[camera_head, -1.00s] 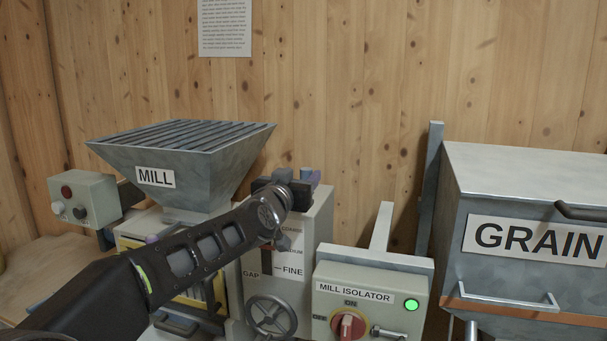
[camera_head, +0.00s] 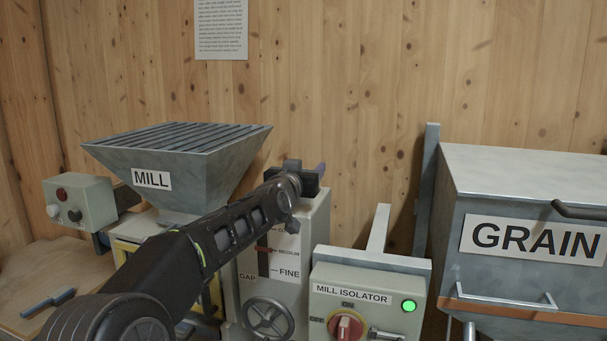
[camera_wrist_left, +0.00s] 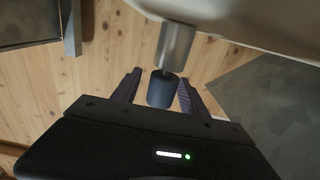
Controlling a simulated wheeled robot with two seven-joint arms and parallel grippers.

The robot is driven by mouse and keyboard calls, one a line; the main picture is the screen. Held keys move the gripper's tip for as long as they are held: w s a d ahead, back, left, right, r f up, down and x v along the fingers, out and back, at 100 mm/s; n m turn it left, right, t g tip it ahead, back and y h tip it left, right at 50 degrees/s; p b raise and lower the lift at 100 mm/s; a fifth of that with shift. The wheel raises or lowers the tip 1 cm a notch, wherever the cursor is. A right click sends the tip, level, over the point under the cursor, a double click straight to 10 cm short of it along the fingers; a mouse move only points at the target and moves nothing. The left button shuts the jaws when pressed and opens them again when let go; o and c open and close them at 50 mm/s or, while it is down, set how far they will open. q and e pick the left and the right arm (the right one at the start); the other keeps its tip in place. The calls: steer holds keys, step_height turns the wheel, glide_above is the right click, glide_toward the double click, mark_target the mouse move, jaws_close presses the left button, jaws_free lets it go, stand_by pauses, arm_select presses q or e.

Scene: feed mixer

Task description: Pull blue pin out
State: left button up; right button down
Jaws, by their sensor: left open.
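In the left wrist view, a dark blue cylindrical pin knob (camera_wrist_left: 162,89) stands out from a silver metal collar (camera_wrist_left: 174,45) on a pale housing. My left gripper (camera_wrist_left: 158,92) is open, with one finger on either side of the blue knob. Small gaps show beside the knob, and the fingers are not closed on it. In the head view my left gripper (camera_head: 302,176) is at the top of the pale gap-adjuster housing (camera_head: 314,235), right of the mill hopper. The gripper and arm hide the pin there. My right gripper is not in view.
The mill hopper (camera_head: 180,163) stands just left of my gripper. The mill isolator box (camera_head: 362,300), with a red switch and lit green lamp, is at lower right. A handwheel (camera_head: 268,318) is below. The grain bin (camera_head: 500,175) fills the right side. A wooden wall is behind.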

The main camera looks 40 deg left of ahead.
arm_select(q)
steer(key=shift+c, duration=0.3)
jaws_close()
stand_by(0.8)
